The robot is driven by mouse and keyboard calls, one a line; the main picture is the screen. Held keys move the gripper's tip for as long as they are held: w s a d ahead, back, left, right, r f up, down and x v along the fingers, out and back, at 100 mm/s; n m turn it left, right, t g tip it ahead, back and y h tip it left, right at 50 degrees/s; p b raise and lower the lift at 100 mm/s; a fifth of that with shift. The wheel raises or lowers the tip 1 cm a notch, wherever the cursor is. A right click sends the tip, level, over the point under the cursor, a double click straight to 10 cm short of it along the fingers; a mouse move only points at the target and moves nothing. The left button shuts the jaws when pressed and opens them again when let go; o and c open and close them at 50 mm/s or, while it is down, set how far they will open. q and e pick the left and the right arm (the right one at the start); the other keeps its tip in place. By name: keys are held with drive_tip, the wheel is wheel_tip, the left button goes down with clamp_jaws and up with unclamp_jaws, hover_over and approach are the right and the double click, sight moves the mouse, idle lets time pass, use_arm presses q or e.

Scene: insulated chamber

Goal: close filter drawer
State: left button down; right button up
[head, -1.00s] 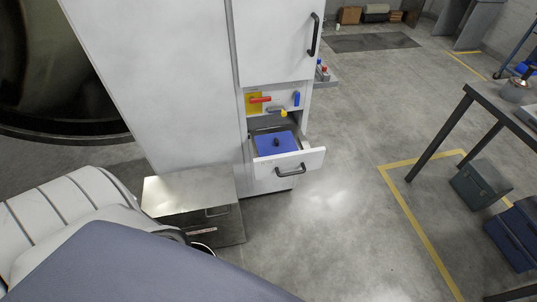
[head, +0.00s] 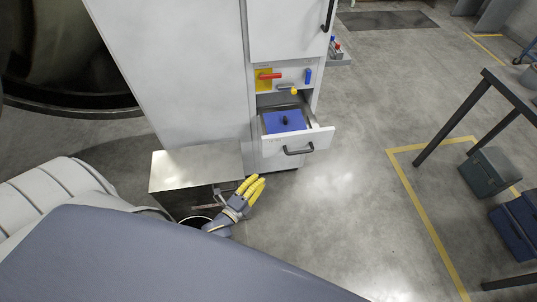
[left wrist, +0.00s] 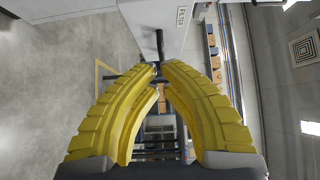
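The filter drawer (head: 320,140) is pulled out of the white cabinet, with a dark bar handle (head: 298,151) on its front. A blue block with a dark knob (head: 284,121) lies inside it. My left gripper (head: 257,180) has yellow fingers and is low, in front and to the left of the drawer, apart from it. In the left wrist view the fingertips (left wrist: 160,68) come together with nothing visible between them. Beyond them show a dark handle (left wrist: 160,44) and a white panel with a FILTER label (left wrist: 181,17). My right gripper is not in view.
A metal-topped box (head: 196,166) stands left of my left gripper. Above the drawer are a red handle (head: 270,76) and a blue one (head: 308,76). A dark table (head: 490,100) stands at the right. The floor between it and the drawer is clear.

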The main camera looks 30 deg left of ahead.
use_arm(q)
approach(277, 148)
drive_tip(key=w+d, duration=0.2)
drive_tip(key=d, duration=0.1)
drive_tip(key=shift+w+a+r, duration=0.1)
drive_tip(key=shift+w+a, duration=0.25)
drive_tip(key=shift+w, duration=0.3)
drive_tip(key=shift+w+a, duration=0.3)
drive_tip(key=shift+w, duration=0.3)
drive_tip(key=shift+w+a+r, duration=0.1)
drive_tip(key=shift+w+a, duration=0.25)
drive_tip(key=shift+w, duration=0.3)
drive_tip(key=shift+a, duration=0.1)
